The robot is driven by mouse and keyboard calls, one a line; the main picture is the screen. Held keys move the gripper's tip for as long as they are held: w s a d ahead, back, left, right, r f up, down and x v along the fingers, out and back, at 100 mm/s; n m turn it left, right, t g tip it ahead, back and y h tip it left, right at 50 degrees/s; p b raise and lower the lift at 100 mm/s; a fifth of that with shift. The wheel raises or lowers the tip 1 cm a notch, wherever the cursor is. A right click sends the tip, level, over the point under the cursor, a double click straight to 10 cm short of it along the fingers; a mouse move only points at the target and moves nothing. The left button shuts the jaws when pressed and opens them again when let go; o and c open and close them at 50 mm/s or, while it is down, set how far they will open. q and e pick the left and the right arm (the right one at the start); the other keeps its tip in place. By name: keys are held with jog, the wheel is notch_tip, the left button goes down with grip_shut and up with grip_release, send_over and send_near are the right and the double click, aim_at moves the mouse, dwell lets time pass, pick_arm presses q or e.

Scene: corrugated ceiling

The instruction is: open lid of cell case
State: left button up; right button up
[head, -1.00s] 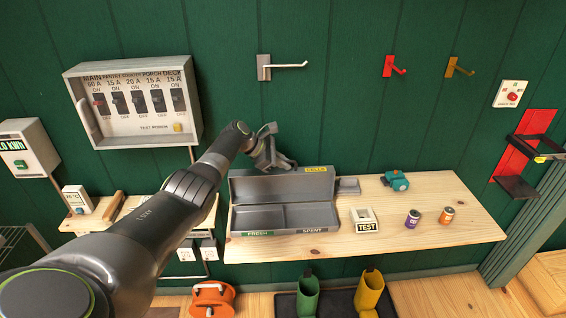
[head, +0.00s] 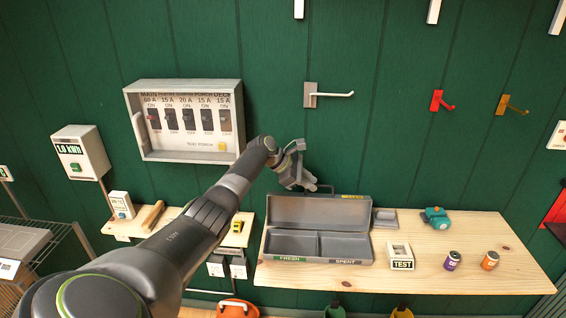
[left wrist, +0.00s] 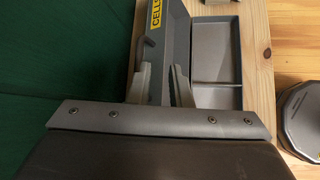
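The grey cell case (head: 267,243) lies on the wooden shelf. Its lid (head: 315,211) stands raised at the back, with a dark handle on its top edge, so the case is open. Two empty compartments show, labelled FRESH and SPENT. My left gripper (head: 298,180) is at the top left of the raised lid. In the left wrist view its fingers (left wrist: 160,85) are apart, with part of the lid (left wrist: 166,38) and its yellow CELLS label in line between and beyond them. Contact with the lid cannot be told. My right gripper is not in view.
A TEST holder (head: 401,257), a purple cell (head: 452,261), an orange cell (head: 490,260) and a teal item (head: 436,217) stand right of the case. A breaker panel (head: 187,122) and hooks are on the green wall. The shelf's right end (head: 525,280) is clear.

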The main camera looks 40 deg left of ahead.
pick_arm(q)
jog(key=b+v, duration=0.2)
jog(key=v, duration=0.9)
jog(key=shift+s+a+r, duration=0.2)
jog(key=shift+r, duration=0.05)
